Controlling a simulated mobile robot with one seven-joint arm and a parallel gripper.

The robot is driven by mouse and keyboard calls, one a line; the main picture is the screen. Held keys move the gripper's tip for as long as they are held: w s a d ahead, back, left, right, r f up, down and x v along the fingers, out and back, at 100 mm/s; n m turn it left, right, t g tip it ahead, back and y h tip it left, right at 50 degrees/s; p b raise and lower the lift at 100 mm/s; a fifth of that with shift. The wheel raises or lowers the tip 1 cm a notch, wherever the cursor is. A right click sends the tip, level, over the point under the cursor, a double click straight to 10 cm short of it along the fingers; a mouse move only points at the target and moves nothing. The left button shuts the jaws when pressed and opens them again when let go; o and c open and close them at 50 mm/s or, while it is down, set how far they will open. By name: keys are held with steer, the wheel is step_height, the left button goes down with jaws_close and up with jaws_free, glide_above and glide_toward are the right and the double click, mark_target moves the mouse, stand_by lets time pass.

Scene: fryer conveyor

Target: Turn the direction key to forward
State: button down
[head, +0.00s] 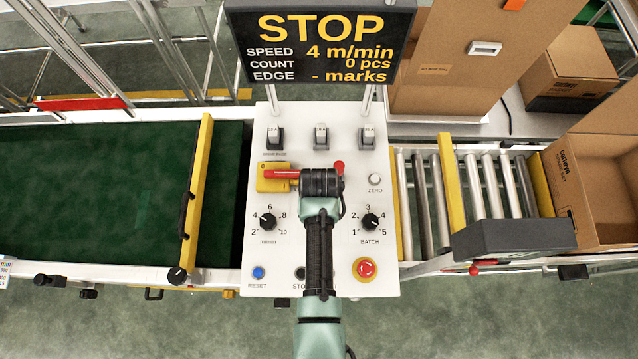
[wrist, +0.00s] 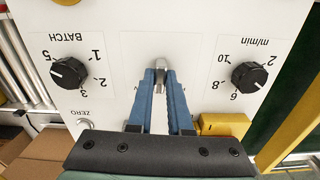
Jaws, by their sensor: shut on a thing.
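The white control panel (head: 330,272) stands in the middle of the head view. In the wrist view my gripper (wrist: 160,78) points at the panel between the two dials, its blue fingers close together. A small grey metal key (wrist: 161,64) shows at the fingertips, and the fingers are shut on it. The key's labels and the way it points cannot be read. In the head view my wrist and arm cover the key and fingertips. The display (head: 321,45) reads STOP, speed 4 m/min, count 0 pcs.
A red-handled switch on a yellow plate (head: 274,186) sits left of my wrist. The m/min dial (head: 268,222) and BATCH dial (head: 370,221) flank my arm. A red emergency button (head: 365,268) is lower right. A green belt (head: 100,200) lies left, rollers (head: 482,185) right.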

steer(key=n+p, duration=0.1)
steer(key=n, duration=0.3)
steer(key=shift+r+n, duration=0.15)
steer(key=shift+n, duration=0.15)
steer(key=shift+n+p, duration=0.75)
steer(key=shift+n, duration=1.85)
steer(key=shift+w, duration=0.1)
steer(key=c, duration=0.8)
jaws_free()
steer(key=shift+c, duration=0.2)
step_height(320, 180, up, 13)
steer(key=shift+b, duration=0.3)
